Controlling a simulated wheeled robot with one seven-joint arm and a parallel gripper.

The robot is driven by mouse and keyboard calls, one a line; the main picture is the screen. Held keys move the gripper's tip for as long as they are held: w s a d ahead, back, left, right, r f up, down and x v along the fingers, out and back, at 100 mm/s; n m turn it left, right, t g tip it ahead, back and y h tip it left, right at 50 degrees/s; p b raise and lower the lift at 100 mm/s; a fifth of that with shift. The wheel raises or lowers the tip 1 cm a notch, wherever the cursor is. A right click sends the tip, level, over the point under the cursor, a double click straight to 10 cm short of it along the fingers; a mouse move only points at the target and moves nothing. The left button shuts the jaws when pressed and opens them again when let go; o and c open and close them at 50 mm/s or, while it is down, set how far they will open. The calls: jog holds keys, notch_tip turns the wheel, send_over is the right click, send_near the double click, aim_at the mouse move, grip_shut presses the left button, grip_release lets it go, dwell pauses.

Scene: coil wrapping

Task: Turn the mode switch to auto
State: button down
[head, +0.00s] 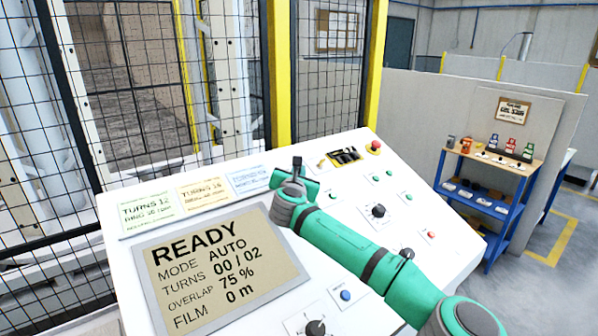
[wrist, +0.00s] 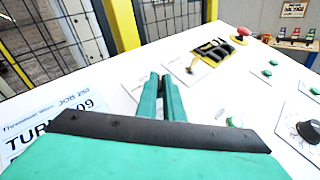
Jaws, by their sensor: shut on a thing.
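The sloped white control panel (head: 365,160) carries a screen (head: 222,270) that reads READY, MODE AUTO, TURNS 00 / 02, OVERLAP 75 %, FILM 0 m. My gripper (head: 297,162) is at the panel's upper edge, right of the paper cards. In the wrist view its two green fingers (wrist: 165,97) are close together, over a pale label plate on the panel. They are shut on the mode switch, which the fingers and gripper body hide. Its pointer direction cannot be seen.
Black knobs (head: 378,210) and several green buttons lie lower. A mesh fence (head: 130,100) stands behind the panel. A blue shelf (head: 490,185) stands at right.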

jog(key=c, duration=1.9)
grip_release()
jog(key=shift+s, duration=0.1)
jog(key=s, duration=0.7)
jog(key=s+a+r, duration=0.1)
jog(key=s, duration=0.2)
jog(key=shift+s, duration=0.25)
jog(key=shift+d, duration=0.1)
